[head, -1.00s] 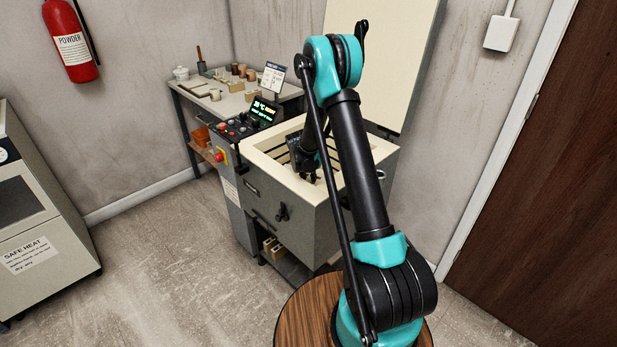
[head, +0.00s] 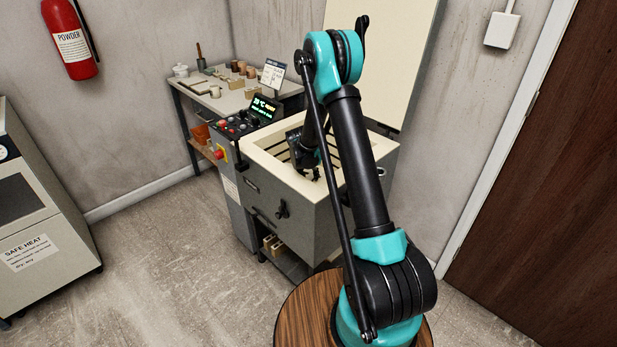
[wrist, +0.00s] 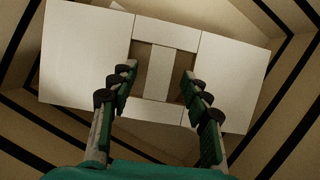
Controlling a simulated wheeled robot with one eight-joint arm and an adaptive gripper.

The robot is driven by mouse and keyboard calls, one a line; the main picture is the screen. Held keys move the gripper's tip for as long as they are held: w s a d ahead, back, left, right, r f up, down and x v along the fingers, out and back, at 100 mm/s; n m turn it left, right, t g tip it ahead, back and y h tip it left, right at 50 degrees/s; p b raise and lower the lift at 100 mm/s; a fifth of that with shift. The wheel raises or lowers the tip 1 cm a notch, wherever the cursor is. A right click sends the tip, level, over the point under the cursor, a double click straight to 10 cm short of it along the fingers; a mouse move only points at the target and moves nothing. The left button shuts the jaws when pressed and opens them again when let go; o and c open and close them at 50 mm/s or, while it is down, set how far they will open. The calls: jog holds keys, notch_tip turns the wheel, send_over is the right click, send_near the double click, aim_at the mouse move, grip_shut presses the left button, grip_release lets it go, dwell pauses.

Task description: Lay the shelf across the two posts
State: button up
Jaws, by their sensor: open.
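In the wrist view, a pale shelf (wrist: 88,60) spans most of the kiln's inside. It has a broad panel on each side and a narrow bar in the middle with a dark opening on either side of it. The shelf appears slightly turned against the kiln walls. My gripper (wrist: 157,78) is open, its two fingers apart over the shelf, one to each side of the middle bar. No finger clearly touches the bar. I make out no posts; they may be hidden under the shelf. In the head view my gripper (head: 306,160) is down inside the open kiln.
The kiln (head: 290,205) has a thick pale rim close around my gripper, and its lid (head: 378,60) stands raised behind. A control panel (head: 238,125) is at its left. A worktable (head: 232,100) with small pots and blocks stands beyond.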

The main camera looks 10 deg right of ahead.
jog(key=v, duration=1.1)
jog(key=shift+s+r, duration=0.15)
jog(key=shift+r, duration=0.2)
